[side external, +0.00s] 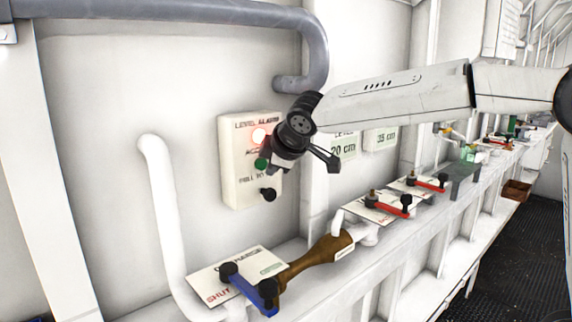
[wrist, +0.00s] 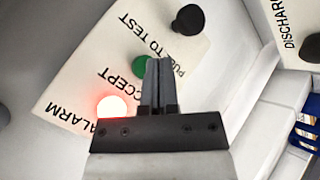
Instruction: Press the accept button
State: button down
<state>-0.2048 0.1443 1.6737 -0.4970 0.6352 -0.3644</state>
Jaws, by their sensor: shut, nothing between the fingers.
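The level alarm panel (side external: 236,190) is a cream box on the white wall. It carries a lit red lamp (side external: 259,135), a green button (side external: 261,164) by the accept label and a black push-to-test knob (side external: 268,195). In the wrist view the panel (wrist: 75,85) appears rotated, with the green button (wrist: 140,67) partly hidden behind my fingers. My gripper (side external: 281,168) is shut and empty, in front of the panel close to the green button. In the wrist view its fingertips (wrist: 158,62) overlap the button's right edge. I cannot tell whether they touch it.
Below runs a white ledge with a blue-handled valve (side external: 262,292), a brown fitting (side external: 325,254) and red-handled valves (side external: 388,205). A grey pipe (side external: 180,14) passes above the panel, and a white pipe (side external: 165,210) stands left of it. Wall signs (side external: 380,138) are to the right.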

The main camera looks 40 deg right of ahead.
jog(key=shift+w, duration=0.95)
dwell(1.5)
jog(key=shift+s, duration=0.9)
jog(key=shift+s, duration=0.1)
jog(key=shift+s, duration=2.45)
jog(key=shift+f, duration=0.1)
jog(key=s+d+f+m+g, duration=0.2)
jog(key=s+f+m, duration=0.1)
jog(key=s+f, duration=0.3)
jog(key=s+d+f+m+g+y, duration=0.1)
jog(key=s+d+f+m+g, duration=0.1)
jog(key=s+f, duration=0.5)
jog(key=s+d+f+m+g, duration=0.2)
jog(key=s+f+m, duration=0.3)
jog(key=f, duration=0.7)
jog(key=shift+s+f+y, duration=0.2)
jog(key=shift+s+y, duration=0.2)
jog(key=shift+s, duration=0.45)
